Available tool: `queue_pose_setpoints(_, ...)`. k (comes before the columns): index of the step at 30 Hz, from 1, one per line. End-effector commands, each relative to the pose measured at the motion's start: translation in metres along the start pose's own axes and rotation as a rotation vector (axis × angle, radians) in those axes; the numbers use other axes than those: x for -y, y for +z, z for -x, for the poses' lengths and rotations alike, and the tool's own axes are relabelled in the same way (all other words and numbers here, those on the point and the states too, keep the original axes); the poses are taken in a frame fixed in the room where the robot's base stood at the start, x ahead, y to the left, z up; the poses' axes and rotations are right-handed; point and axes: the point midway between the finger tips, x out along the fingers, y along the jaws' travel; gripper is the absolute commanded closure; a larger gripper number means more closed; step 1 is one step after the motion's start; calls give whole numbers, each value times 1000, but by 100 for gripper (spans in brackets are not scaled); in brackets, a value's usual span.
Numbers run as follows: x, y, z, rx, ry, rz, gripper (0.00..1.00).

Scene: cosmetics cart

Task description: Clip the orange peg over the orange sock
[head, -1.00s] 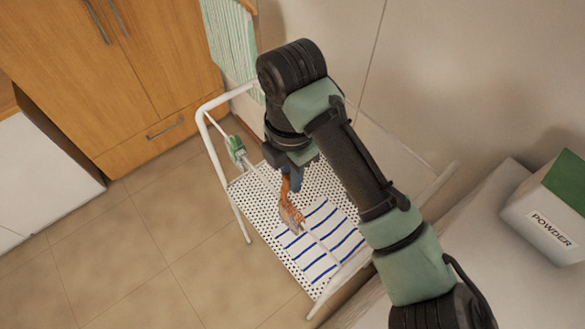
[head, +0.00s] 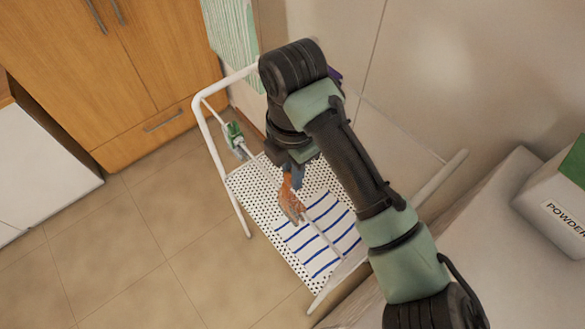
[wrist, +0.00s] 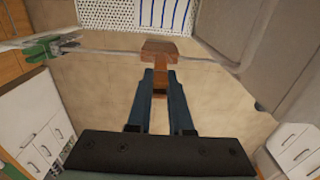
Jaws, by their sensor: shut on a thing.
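An orange-brown sock (head: 292,208) hangs at the thin white line across the cart. In the wrist view the sock (wrist: 158,46) shows as a wider orange-brown piece just beyond my fingertips, at the line. My gripper (wrist: 158,92) is shut on the orange peg (wrist: 160,82), a narrow orange piece between its blue-grey fingers. In the head view my gripper (head: 297,174) points down at the sock, with the peg (head: 285,183) at its tip. The peg and sock look close together or touching. I cannot tell whether the peg straddles the sock.
Below is the white perforated cart shelf (head: 255,190) with a blue-striped cloth (head: 322,235). The cart's white frame (head: 200,125) rises at left. A powder box (head: 560,205) stands at right.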

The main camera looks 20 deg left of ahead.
Motion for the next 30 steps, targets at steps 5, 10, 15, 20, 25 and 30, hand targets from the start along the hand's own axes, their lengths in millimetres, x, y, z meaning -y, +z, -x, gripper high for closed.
queue_pose_setpoints(5,0,0,-14,-1,0,0,100)
queue_pose_setpoints(10,0,0,-24,-1,0,0,100)
queue_pose_setpoints(15,0,0,-34,-1,0,-1,100)
queue_pose_setpoints(20,0,0,-44,0,0,-1,100)
queue_pose_setpoints(25,0,0,-54,-1,0,-1,100)
queue_pose_setpoints(30,0,0,-62,-1,0,-1,100)
